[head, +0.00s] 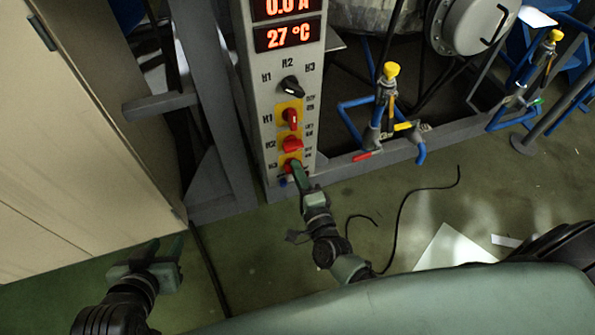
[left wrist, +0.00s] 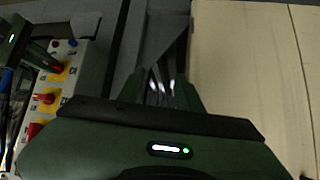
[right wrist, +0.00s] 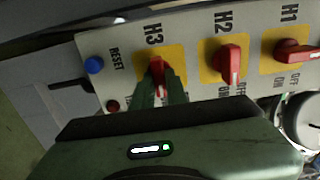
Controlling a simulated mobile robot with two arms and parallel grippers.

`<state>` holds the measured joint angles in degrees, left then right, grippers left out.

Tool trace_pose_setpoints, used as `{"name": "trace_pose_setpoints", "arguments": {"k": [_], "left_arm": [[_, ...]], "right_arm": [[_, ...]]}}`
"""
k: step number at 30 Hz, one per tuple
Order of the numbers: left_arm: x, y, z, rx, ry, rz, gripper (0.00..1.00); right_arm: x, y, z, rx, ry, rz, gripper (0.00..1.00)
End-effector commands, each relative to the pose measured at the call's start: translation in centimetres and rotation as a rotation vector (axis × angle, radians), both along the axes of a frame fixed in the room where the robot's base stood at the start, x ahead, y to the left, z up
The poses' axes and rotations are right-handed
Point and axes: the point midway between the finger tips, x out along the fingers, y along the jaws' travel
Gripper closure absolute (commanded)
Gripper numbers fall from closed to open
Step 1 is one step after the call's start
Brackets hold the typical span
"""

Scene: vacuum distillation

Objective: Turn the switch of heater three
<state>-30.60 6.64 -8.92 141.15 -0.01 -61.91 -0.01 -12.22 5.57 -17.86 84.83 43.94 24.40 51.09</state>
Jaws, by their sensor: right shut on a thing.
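The control panel (head: 282,75) stands upright with red rotary switches on yellow plates labelled H1, H2 and H3. The H3 heater switch (right wrist: 157,66) is the lowest one in the head view, and my right gripper (right wrist: 160,88) is shut on its red knob, hiding part of it. In the head view my right gripper (head: 297,172) reaches up to the panel from below. The H2 switch (right wrist: 230,64) and H1 switch (right wrist: 292,50) are beside it. My left gripper (head: 165,257) is open and empty, low at the left, away from the panel; its fingers also show in the left wrist view (left wrist: 160,92).
A blue reset button (right wrist: 94,65) sits close to H3. A black selector knob (head: 291,87) is above H1. The display (head: 288,34) reads 27 °C. A beige cabinet (head: 75,140) stands left; valves with yellow handles (head: 391,70) are right. A black cable (head: 400,215) lies on the floor.

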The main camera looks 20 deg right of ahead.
Motion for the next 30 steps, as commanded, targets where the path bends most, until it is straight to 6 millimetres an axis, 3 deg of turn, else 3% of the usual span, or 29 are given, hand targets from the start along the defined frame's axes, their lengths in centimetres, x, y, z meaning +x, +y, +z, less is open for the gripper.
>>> {"name": "trace_pose_setpoints", "arguments": {"k": [5, 6, 8, 20, 30], "left_arm": [[0.0, 0.0, 0.0, 0.0, 0.0, 0.0, 0.65], [0.0, 0.0, 0.0, 0.0, 0.0, 0.0, 0.65], [0.0, 0.0, 0.0, 0.0, 0.0, 0.0, 0.65], [-0.2, 0.0, 0.0, 0.001, 0.011, 0.001, 0.65], [-4.1, 1.4, -2.4, 0.047, 0.22, 0.016, 0.65]], "right_arm": [[-0.1, 0.0, -0.1, 0.004, 0.003, -0.001, 1.0], [-0.1, 0.0, -0.1, 0.004, 0.003, -0.001, 0.81], [0.0, 0.0, -0.1, 0.004, 0.003, -0.001, 0.65], [-0.7, 0.0, -0.1, 0.001, 0.003, 0.0, 0.65], [-6.2, -0.2, -0.1, 0.002, 0.004, 0.0, 0.65]]}}
